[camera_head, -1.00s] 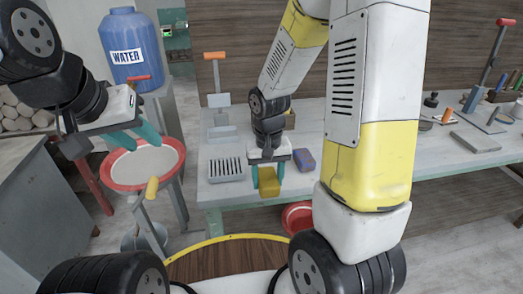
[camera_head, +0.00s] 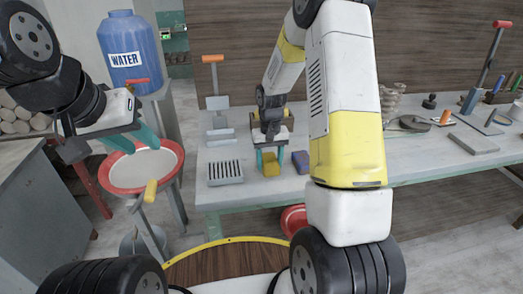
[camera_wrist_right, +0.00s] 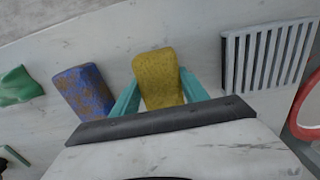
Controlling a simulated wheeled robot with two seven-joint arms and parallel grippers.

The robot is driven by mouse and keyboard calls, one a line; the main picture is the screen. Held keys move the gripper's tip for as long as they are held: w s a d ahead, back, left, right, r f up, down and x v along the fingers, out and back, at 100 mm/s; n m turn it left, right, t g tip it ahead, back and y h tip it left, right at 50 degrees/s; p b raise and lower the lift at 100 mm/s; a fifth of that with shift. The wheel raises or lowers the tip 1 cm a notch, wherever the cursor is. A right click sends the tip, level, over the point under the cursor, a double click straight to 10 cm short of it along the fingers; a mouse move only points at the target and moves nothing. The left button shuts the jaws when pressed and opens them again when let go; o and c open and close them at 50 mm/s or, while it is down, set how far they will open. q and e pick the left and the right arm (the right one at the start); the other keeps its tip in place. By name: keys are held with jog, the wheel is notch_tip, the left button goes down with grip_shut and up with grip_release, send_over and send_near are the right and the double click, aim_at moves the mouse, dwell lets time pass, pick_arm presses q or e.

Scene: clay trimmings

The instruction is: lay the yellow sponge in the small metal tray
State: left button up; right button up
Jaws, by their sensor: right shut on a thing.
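The yellow sponge (camera_head: 271,169) is between the teal fingers of my right gripper (camera_head: 270,160), which is shut on it. It also shows in the right wrist view (camera_wrist_right: 160,78), with a finger on each side. The sponge is over the front of the table, right of a grey slotted metal tray (camera_head: 225,172) and apart from it. The tray also shows in the right wrist view (camera_wrist_right: 268,55) and looks empty. I cannot tell whether the sponge touches the table. My left gripper (camera_head: 133,142) is open and empty above a red-rimmed basin.
A blue-brown block (camera_head: 301,161) lies close to the right of the sponge. The red-rimmed basin (camera_head: 140,170) stands left of the table (camera_head: 230,197). Tools and a grey slab (camera_head: 473,143) lie at the right.

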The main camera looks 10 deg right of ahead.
aim_at(270, 160)
jog(key=shift+f, duration=0.25)
jog(key=o, duration=1.2)
notch_tip(270, 160, up, 12)
jog(key=s+r+t, duration=0.2)
jog(key=s+r, duration=0.7)
jog(key=r, duration=0.2)
jog(key=s+r+t, duration=0.1)
jog(key=s+r, duration=0.1)
jog(key=s, duration=0.2)
jog(key=s+a+r+t+y, duration=0.1)
jog(key=s, duration=0.4)
jog(key=s+r+t+y, duration=0.1)
jog(key=s+r+t, duration=0.1)
jog(key=s, duration=0.3)
jog(key=shift+s+a+r+n, duration=0.15)
jog(key=shift+a+r+n, duration=0.15)
jog(key=shift+a, duration=0.1)
